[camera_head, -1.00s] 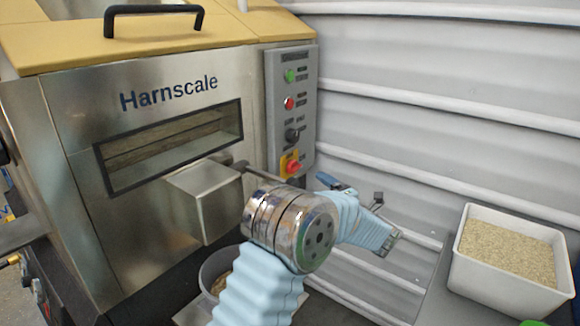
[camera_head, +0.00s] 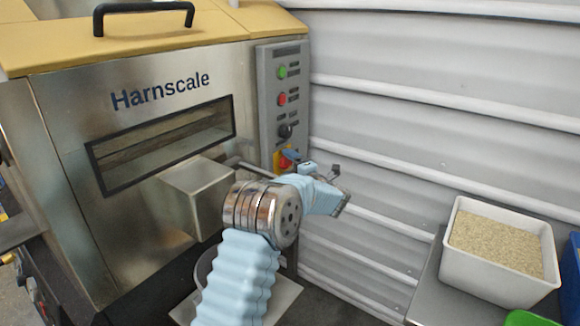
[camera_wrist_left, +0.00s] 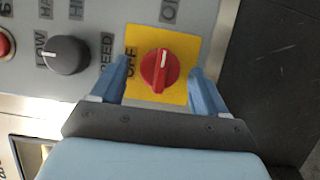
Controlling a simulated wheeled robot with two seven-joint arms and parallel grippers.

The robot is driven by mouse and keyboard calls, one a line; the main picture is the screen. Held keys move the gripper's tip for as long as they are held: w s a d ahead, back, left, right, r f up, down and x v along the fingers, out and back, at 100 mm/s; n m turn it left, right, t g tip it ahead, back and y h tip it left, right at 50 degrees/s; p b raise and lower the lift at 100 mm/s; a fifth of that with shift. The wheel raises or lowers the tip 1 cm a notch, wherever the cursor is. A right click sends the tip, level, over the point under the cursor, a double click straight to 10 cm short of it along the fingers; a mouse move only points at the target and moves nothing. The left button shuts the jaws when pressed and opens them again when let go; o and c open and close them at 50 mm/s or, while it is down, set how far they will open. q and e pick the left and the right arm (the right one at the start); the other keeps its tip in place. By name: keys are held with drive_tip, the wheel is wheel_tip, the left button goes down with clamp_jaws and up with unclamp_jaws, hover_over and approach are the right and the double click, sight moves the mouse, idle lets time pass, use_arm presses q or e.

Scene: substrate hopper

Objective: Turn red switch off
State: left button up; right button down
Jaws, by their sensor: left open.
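The red switch (camera_wrist_left: 160,72) is a round red knob on a yellow plate (camera_wrist_left: 183,45) in the left wrist view. Its white mark points up in that view, toward a cut-off label starting with "O". The word "OFF" stands at the plate's left. My left gripper (camera_wrist_left: 162,80) is open, with one blue finger on either side of the knob; I cannot tell whether either touches it. In the head view the red switch (camera_head: 285,163) is low on the grey control panel (camera_head: 267,105), partly hidden by my left gripper (camera_head: 290,157).
A black dial (camera_wrist_left: 66,55) sits beside the switch. Above the switch on the panel are a green button (camera_head: 282,72) and a red button (camera_head: 281,99). A steel box (camera_head: 200,195) juts from the hopper front. A white bin (camera_head: 495,255) of grain stands at right.

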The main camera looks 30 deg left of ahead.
use_arm(q)
drive_tip(key=shift+c, duration=0.3)
drive_tip(key=c, duration=1)
drive_tip(key=shift+f, duration=0.1)
drive_tip(key=n+g+y+b, duration=0.2)
drive_tip(key=n, duration=0.5)
drive_tip(key=n+g+y+b, duration=0.2)
drive_tip(key=n, duration=0.5)
drive_tip(key=w+f+n+g+y+b, duration=0.1)
drive_tip(key=n+g+y+b, duration=0.1)
drive_tip(key=n, duration=0.6)
drive_tip(key=shift+d, duration=0.1)
drive_tip(key=shift+n+g, duration=0.3)
drive_tip(key=shift+n, duration=0.1)
drive_tip(key=o, duration=1.1)
drive_tip(key=shift+c, duration=0.2)
